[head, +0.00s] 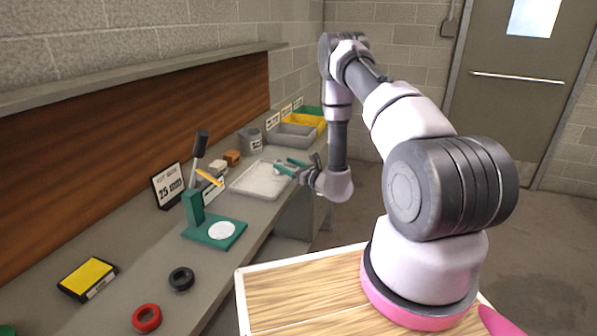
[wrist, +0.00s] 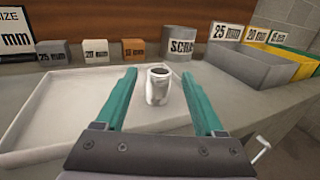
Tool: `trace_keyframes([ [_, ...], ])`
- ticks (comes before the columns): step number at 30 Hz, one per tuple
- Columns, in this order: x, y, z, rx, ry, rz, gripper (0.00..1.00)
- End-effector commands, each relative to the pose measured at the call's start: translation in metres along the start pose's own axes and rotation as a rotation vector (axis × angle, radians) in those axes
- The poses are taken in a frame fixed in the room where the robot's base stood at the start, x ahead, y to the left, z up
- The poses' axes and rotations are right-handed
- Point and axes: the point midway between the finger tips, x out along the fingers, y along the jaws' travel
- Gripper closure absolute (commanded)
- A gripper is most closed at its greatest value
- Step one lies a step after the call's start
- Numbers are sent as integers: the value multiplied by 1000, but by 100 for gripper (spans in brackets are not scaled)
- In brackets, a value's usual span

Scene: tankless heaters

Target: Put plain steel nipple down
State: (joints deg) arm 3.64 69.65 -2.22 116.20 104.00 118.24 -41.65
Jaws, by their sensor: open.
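The plain steel nipple (wrist: 157,88), a short shiny cylinder with a dark open top, stands upright in the right part of the pale tray (wrist: 58,105) in the wrist view. My gripper (wrist: 159,73) is open, with one green finger on each side of the nipple and a visible gap to both. In the head view my gripper (head: 291,168) is low over the right side of the tray (head: 256,186). The nipple is too small to make out clearly there. Its foot is clear of the fingers in the wrist view.
Labelled blocks and a grey scrap pot (wrist: 179,43) stand behind the tray. Grey, yellow and green bins (wrist: 247,66) are to the right. In the head view a green press (head: 208,225), a black ring (head: 181,278) and a red ring (head: 146,318) are nearer on the bench.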

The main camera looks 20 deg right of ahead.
Motion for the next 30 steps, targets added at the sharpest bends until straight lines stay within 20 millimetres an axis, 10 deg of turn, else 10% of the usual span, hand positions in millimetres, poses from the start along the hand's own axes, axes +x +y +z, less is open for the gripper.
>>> trace_keyframes([
  [9,-66,-1,0,4,1,-5,30],
  [20,-83,2,4,-3,-4,11,30],
  [23,-74,10,28,-22,-26,72,30],
  [30,-58,75,152,-166,-97,451,30],
])
